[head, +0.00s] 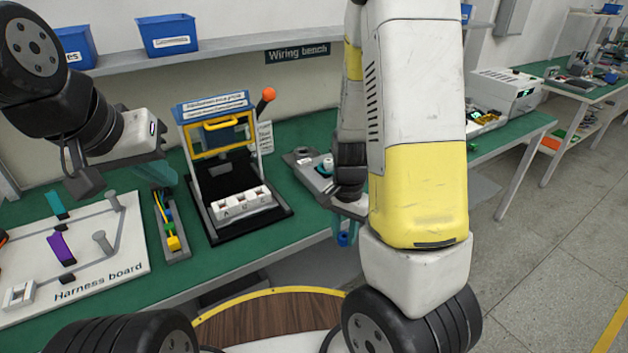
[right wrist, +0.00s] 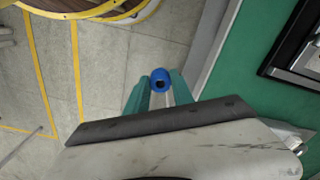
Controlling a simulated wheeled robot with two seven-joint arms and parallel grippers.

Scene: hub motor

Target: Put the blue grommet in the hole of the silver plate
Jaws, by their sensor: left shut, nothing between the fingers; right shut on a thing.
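The blue grommet (right wrist: 158,79) is a small ring with a dark opening, held between the teal fingertips of my right gripper (right wrist: 159,88). In the head view the grommet (head: 343,239) hangs low beside the bench's front edge, under the right wrist. A silver plate (head: 312,178) lies on the green bench just behind my right gripper, with a round teal and white part on it. My right wrist covers part of the plate, and I cannot make out its hole. My left gripper (head: 160,174) is shut and empty above the bench at the left.
A test fixture (head: 215,130) with an orange-knobbed lever stands mid-bench. A narrow tray (head: 172,225) with yellow and green parts and the white harness board (head: 80,260) lie left of it. A round wooden top (head: 268,318) is below the bench's front edge.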

